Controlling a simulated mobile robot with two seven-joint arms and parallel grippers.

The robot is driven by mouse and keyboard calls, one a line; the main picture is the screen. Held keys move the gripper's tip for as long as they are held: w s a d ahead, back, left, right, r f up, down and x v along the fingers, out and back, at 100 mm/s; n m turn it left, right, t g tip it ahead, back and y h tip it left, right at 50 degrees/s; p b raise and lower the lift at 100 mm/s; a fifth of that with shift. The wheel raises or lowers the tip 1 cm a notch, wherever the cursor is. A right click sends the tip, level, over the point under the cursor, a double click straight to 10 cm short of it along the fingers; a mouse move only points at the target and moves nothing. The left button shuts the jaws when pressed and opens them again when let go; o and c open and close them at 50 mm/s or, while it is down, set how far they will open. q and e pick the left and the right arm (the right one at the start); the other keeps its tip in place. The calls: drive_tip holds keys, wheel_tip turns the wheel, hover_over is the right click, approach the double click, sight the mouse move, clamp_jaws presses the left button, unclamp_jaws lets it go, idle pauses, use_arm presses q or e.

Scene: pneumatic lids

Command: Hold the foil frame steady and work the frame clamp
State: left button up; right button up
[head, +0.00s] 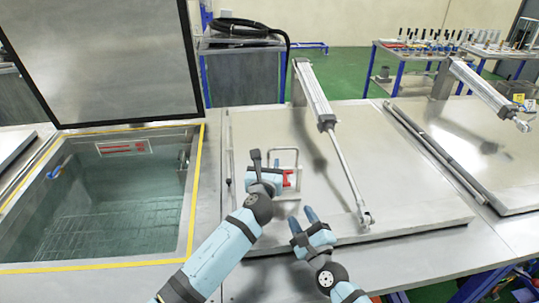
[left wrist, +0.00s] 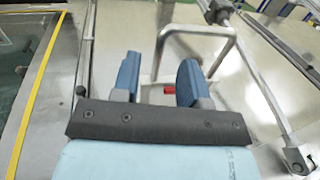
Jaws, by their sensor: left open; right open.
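A small silver tubular frame (head: 297,154), likely the foil frame, stands on the closed metal lid in the head view. Its bent tube also shows ahead of my fingers in the left wrist view (left wrist: 200,30). A red part (head: 287,178), likely the frame clamp, sits low at the frame; its red end shows between my fingers in the left wrist view (left wrist: 170,91). My left gripper (head: 266,163) is open at the frame's left side and partly hides it; contact cannot be told. My right gripper (head: 309,222) is open and empty, nearer and lower right of the frame.
An open water-filled tank (head: 110,200) with a yellow border lies left, its lid (head: 105,60) raised. A pneumatic cylinder (head: 315,95) with a long rod slants down to the closed lid (head: 400,190), right of my grippers. Benches with tools stand behind.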

sight(269, 158)
use_arm(q)
drive_tip(key=w, duration=0.5)
drive_tip(key=shift+w+d, duration=0.2)
drive_tip(key=shift+w, duration=0.2)
drive_tip(key=shift+c, duration=0.2)
